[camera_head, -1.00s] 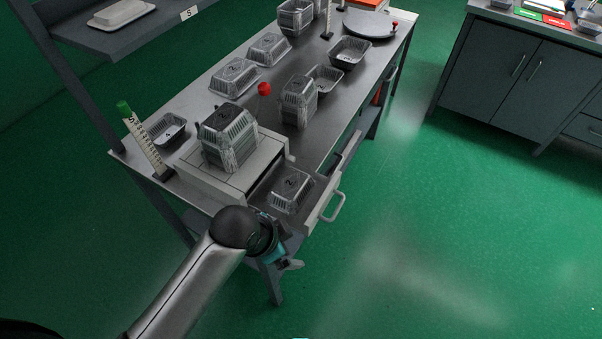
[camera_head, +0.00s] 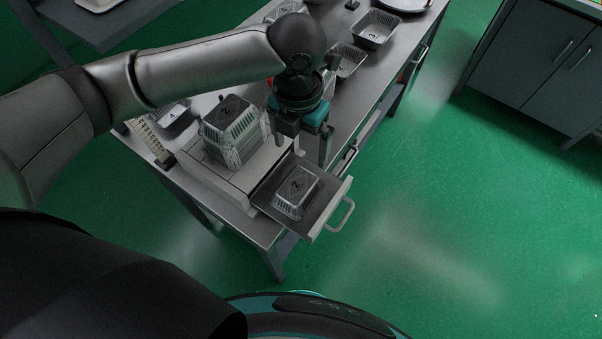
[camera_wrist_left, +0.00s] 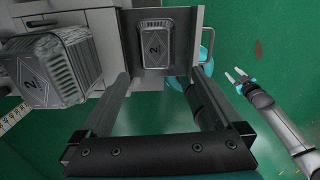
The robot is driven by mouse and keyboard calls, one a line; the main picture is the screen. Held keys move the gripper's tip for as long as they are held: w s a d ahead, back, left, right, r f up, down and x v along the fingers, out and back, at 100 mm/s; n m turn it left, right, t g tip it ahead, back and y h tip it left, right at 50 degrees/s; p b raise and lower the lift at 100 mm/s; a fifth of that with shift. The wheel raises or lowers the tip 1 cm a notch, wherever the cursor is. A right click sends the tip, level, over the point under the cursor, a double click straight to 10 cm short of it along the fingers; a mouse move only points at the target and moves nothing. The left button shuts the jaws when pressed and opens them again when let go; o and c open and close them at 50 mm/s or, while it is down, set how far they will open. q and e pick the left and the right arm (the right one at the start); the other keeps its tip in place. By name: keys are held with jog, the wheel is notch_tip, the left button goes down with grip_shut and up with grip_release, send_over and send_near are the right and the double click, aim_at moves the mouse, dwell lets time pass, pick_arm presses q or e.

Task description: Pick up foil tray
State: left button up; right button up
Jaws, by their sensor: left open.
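A foil tray (camera_head: 296,192) marked "2" lies upside down in the pulled-out drawer (camera_head: 325,212). It also shows in the left wrist view (camera_wrist_left: 153,45), beyond and roughly between my fingers.
A stack of foil trays (camera_head: 232,140) marked "2" stands on the drawer unit, just left of my left gripper. More trays (camera_head: 375,30) stand farther along the table. A drawer handle (camera_head: 343,215) sticks out in front. Green floor is clear to the right.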

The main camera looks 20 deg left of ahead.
pick_arm(q)
jog(key=b, duration=0.1)
send_over(297, 185)
jog(key=shift+m, duration=0.3)
notch_tip(297, 185, down, 10)
jog(key=shift+d+r, duration=0.1)
jog(key=shift+r, duration=0.05)
notch_tip(297, 185, down, 5)
jog(key=shift+f+b, duration=0.1)
jog(key=shift+b, duration=0.25)
jog(key=c, duration=1)
